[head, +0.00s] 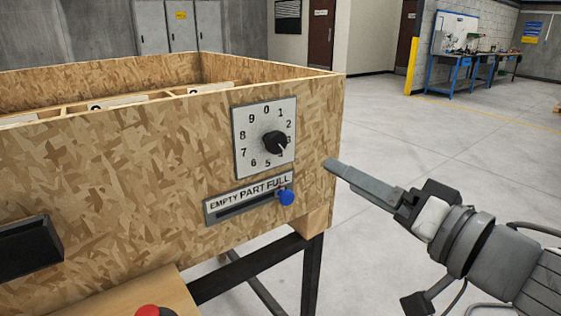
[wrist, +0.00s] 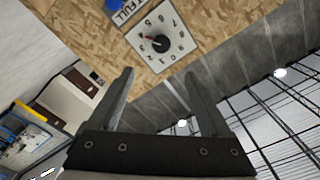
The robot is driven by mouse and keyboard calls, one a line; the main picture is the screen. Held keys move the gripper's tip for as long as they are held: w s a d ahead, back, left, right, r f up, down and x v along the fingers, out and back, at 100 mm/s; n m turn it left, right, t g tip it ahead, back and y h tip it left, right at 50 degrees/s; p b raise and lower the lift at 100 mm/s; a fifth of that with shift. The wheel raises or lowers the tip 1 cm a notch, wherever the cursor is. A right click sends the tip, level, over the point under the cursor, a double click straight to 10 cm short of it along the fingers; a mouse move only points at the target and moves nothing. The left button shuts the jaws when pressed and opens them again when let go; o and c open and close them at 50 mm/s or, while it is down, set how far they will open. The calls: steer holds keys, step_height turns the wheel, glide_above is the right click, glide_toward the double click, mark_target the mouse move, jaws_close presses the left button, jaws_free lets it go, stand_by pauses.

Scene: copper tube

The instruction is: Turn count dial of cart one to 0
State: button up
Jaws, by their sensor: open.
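The count dial plate (head: 246,112) is a white square with digits in a ring and 0 at the top, on the cart's chipboard wall. Its black knob (head: 275,143) points lower right, around where 4 belongs; that digit is hard to read. In the wrist view the dial appears rotated, with its knob (wrist: 160,44) beyond my fingertips. My gripper (head: 332,165) is to the right of the dial, near the cart's corner, apart from the knob. In the wrist view my gripper (wrist: 160,75) is open, with nothing between its fingers.
Below the dial is an EMPTY/PART/FULL slider plate (head: 230,207) with a blue knob (head: 287,197) at FULL. A red button (head: 153,311) and a dark box (head: 28,246) are lower left. Open floor (head: 450,140) lies to the right; a blue workbench (head: 470,62) stands far back.

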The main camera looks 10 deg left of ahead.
steer(key=p, duration=0.5)
glide_toward(279, 144)
steer(key=p+x, duration=0.2)
steer(key=x, duration=0.1)
steer(key=p+x, duration=0.1)
steer(key=shift+w+a+r+p, duration=0.15)
steer(key=shift+r+p, duration=0.1)
steer(key=shift+p, duration=0.05)
steer(key=b+x, duration=0.1)
steer(key=x, duration=0.5)
steer(key=shift+f, duration=0.15)
jaws_close()
steer(key=shift+n, duration=0.4)
